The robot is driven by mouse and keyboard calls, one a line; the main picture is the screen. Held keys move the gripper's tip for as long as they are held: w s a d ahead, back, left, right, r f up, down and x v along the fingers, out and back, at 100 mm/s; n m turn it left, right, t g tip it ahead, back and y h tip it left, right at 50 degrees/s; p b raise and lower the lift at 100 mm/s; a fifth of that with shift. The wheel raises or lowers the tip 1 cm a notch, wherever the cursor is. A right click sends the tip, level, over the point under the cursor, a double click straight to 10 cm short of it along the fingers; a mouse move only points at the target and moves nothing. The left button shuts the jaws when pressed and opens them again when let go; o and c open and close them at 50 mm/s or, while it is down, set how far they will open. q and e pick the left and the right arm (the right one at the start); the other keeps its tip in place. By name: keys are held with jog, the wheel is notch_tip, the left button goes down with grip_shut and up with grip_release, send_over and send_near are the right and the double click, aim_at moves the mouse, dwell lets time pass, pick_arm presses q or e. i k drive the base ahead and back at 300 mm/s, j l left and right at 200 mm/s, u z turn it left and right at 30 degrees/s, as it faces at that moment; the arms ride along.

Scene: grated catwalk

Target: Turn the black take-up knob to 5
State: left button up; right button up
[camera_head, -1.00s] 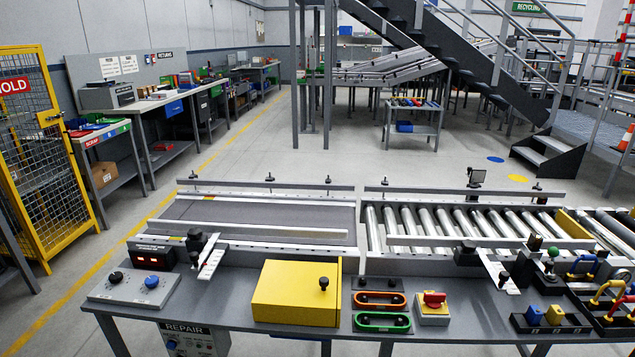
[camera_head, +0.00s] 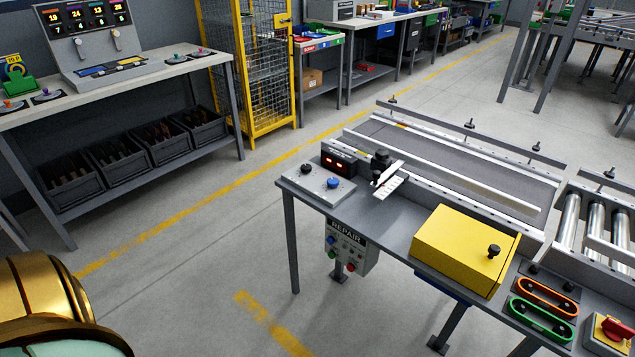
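A light grey panel (camera_head: 318,189) lies on the near left corner of the grey bench. It carries a black knob (camera_head: 307,169) on its left and a blue knob (camera_head: 334,183) on its right. Markings around them are too small to read. Behind the panel stands a black display box (camera_head: 340,160) with red lit digits, not readable. To its right a black-knobbed clamp (camera_head: 381,160) stands by a white scale plate (camera_head: 389,181). I cannot tell from labels which black knob is the take-up knob. Neither of my grippers is in view.
A yellow box (camera_head: 464,249) with a black knob, orange and green handles (camera_head: 543,319) and a red switch (camera_head: 615,329) occupy the bench's right. A REPAIR control box (camera_head: 347,248) hangs below. A workbench (camera_head: 120,88) stands at left; floor between is clear. A gold rounded part fills the lower left corner.

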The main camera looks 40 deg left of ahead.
aim_at(307, 168)
jog(key=u, duration=1.25)
jog(key=i+j+z, duration=0.2)
jog(key=i, duration=0.25)
jog(key=i+l, duration=0.05)
jog(key=l, duration=0.05)
